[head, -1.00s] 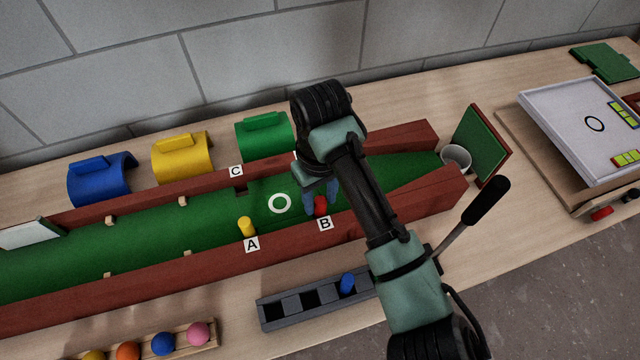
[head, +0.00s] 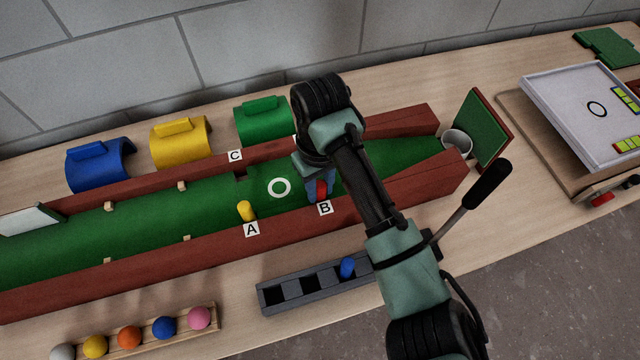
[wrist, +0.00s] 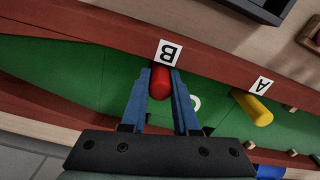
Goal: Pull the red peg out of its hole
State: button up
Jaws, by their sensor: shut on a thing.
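The red peg (head: 321,188) stands at the label B (head: 325,208) on the near side of the green lane (head: 130,236). In the wrist view the red peg (wrist: 160,84) lies between the two blue fingers of my gripper (wrist: 159,90), beside the B label. My gripper (head: 319,186) is shut on the peg. The peg's lower end and its hole are hidden, so I cannot tell how deep it sits.
A yellow peg (head: 246,211) stands at label A to the left. Dark red battens (head: 220,250) wall the lane. A grey slotted rack (head: 300,291) with a blue peg (head: 347,267) lies in front. A lever with a black handle (head: 486,186) stands at the right.

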grip_shut()
jog(key=shift+r, duration=0.1)
jog(key=shift+r+p, duration=2.4)
jog(key=shift+p, duration=0.4)
jog(key=shift+r+p, duration=1.5)
jog(key=shift+p, duration=0.45)
